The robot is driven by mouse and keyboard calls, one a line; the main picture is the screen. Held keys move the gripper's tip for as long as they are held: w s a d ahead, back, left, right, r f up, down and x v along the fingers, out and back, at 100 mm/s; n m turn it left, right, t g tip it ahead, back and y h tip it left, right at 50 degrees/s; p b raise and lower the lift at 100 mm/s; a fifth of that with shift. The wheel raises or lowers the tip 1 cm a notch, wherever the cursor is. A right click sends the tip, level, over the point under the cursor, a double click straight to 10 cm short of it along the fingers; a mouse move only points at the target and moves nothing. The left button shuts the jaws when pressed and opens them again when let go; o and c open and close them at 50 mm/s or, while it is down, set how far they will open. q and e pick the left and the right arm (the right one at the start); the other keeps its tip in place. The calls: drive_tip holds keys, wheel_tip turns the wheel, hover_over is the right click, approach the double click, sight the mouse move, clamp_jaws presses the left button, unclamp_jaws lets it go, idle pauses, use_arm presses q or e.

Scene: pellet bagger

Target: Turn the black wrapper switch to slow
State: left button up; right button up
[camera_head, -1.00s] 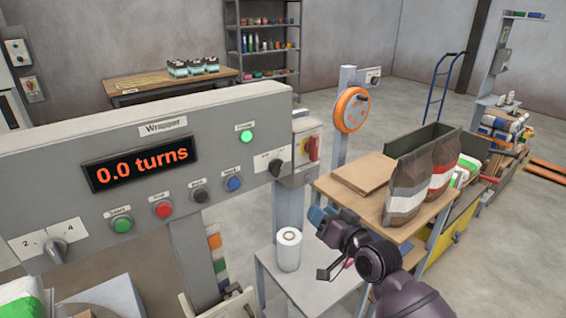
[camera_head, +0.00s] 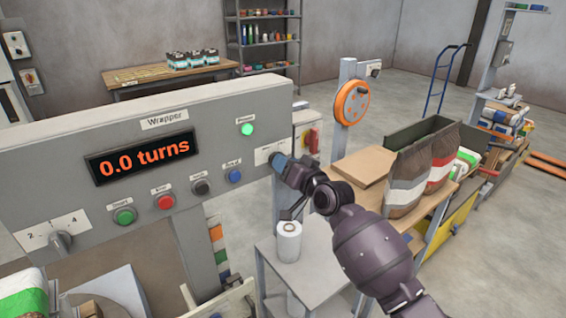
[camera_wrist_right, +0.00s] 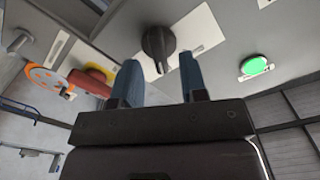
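The black wrapper switch (camera_wrist_right: 158,42) is a dark knob on a white label plate in the right wrist view. My right gripper (camera_wrist_right: 160,66) is open, with one blue fingertip on each side of the knob's lower end; I cannot tell whether either touches it. In the head view my right gripper (camera_head: 280,160) is at the right end of the grey wrapper panel (camera_head: 60,180) and hides the switch. Part of the switch's white label (camera_head: 264,154) shows there. The slow marking is not readable. My left gripper is not in view.
The panel has a display (camera_head: 140,157) reading 0.0 turns, a lit green lamp (camera_head: 247,129) and several push buttons. A red switch (camera_head: 312,140) on a box is just right of my right gripper. A white roll (camera_head: 288,240) stands on a small table below my arm.

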drive_tip(key=shift+x, duration=0.8)
drive_tip(key=shift+c, duration=0.7)
clamp_jaws()
